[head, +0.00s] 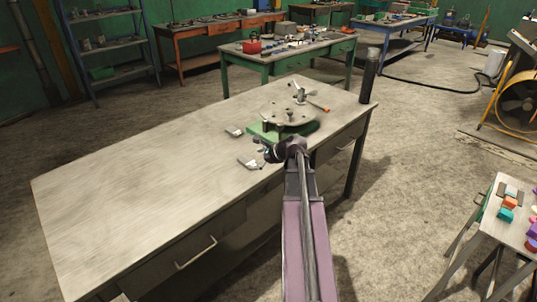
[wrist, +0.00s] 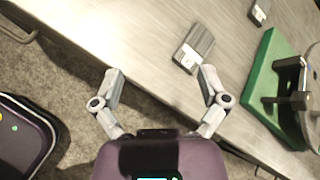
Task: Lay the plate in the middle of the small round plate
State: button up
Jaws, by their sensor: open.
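A small grey rectangular plate (wrist: 193,48) lies flat on the workbench near its front edge; it also shows in the head view (head: 251,163). A second similar plate (wrist: 259,12) lies farther back, also in the head view (head: 234,131). A round grey metal plate with holes (head: 290,112) sits above a green base (head: 258,133); in the wrist view it is cut off at the right edge (wrist: 291,72). My gripper (wrist: 160,73) is open and empty over the bench's front edge, its right fingertip beside the nearer plate in the picture. The head view hides most of it behind my arm.
The workbench top (head: 130,180) is bare on its left. A dark upright cylinder (head: 369,76) stands at its right corner. A small table with coloured blocks (head: 515,215) stands at right.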

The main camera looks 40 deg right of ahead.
jog(key=s+a+f+n+g, duration=0.25)
jog(key=a+n, duration=0.35)
jog(key=a, duration=0.3)
jog(key=s+a+f+n+g, duration=0.1)
jog(key=a+f+n+g, duration=0.15)
jog(key=a+n, duration=0.55)
jog(key=s+a+f+n+g, duration=0.2)
jog(key=a+n+g, duration=0.15)
jog(key=a, duration=0.75)
jog(key=s+a+f+n+g+h+b, duration=0.1)
jog(key=s+a+f+n+h+b, duration=0.2)
jog(key=s+a+f+n+b, duration=0.2)
notch_tip(320, 180, down, 6)
jog(key=a+n+b, duration=0.2)
jog(key=n+b, duration=0.2)
jog(key=b, duration=0.1)
jog(key=shift+s+a+r+h, duration=0.2)
jog(key=shift+a+r+h, duration=0.1)
jog(key=shift+a, duration=0.1)
jog(key=shift+g, duration=0.25)
